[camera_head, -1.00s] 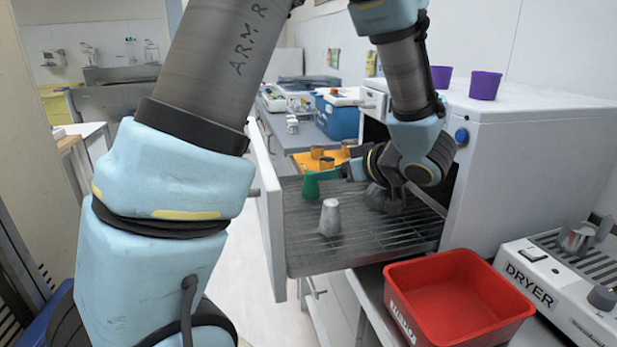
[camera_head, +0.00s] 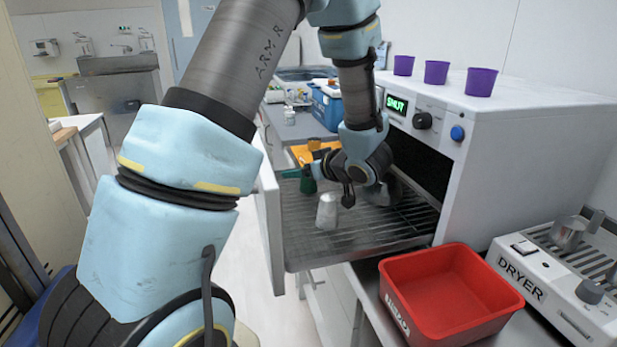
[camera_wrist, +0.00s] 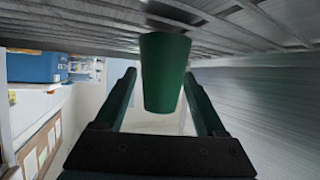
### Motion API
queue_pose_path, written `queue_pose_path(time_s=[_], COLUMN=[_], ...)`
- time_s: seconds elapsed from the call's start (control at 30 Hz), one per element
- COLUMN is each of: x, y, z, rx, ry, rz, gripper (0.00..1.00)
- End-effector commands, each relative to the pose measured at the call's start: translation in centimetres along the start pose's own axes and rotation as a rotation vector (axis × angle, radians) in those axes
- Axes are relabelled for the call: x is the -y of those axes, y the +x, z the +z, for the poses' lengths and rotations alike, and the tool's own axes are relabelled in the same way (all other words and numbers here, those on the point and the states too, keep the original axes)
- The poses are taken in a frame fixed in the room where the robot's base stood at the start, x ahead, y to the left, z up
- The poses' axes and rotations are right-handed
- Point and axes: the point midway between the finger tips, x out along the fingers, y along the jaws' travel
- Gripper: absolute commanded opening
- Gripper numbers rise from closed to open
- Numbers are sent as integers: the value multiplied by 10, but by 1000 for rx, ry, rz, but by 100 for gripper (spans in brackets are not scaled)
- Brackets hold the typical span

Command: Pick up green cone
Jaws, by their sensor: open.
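The green cone (camera_head: 308,185) stands on the wire rack of the pulled-out drawer, near its far left side, partly hidden by my gripper. In the wrist view the green cone (camera_wrist: 164,75) shows between the two fingers. My gripper (camera_head: 300,174) is at the cone in the head view. In the wrist view my gripper (camera_wrist: 160,73) is open, with one finger on each side of the cone and gaps visible. A silver cup-like cone (camera_head: 327,211) stands nearer on the same rack (camera_head: 365,240).
A red bin (camera_head: 450,295) stands in front of the drawer, beside the dryer (camera_head: 535,270). The white cabinet (camera_head: 530,150) rises right of the drawer, with purple cups (camera_head: 437,72) on top. An orange tray (camera_head: 300,154) and blue box (camera_head: 328,108) lie beyond.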

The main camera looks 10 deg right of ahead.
Motion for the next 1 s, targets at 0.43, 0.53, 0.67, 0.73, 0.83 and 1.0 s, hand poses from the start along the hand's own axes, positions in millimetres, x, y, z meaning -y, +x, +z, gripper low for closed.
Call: queue_pose_path(time_s=[0.43,0.53,0.67,0.73,0.83,1.0], x=[0,0,0,0,0,0], y=[0,0,0,0,0,0], z=[0,0,0,0,0,0], rx=[0,0,0,0,0,0], ry=[0,0,0,0,0,0], rz=[0,0,0,0,0,0], gripper=[40,29,14,6,0,0])
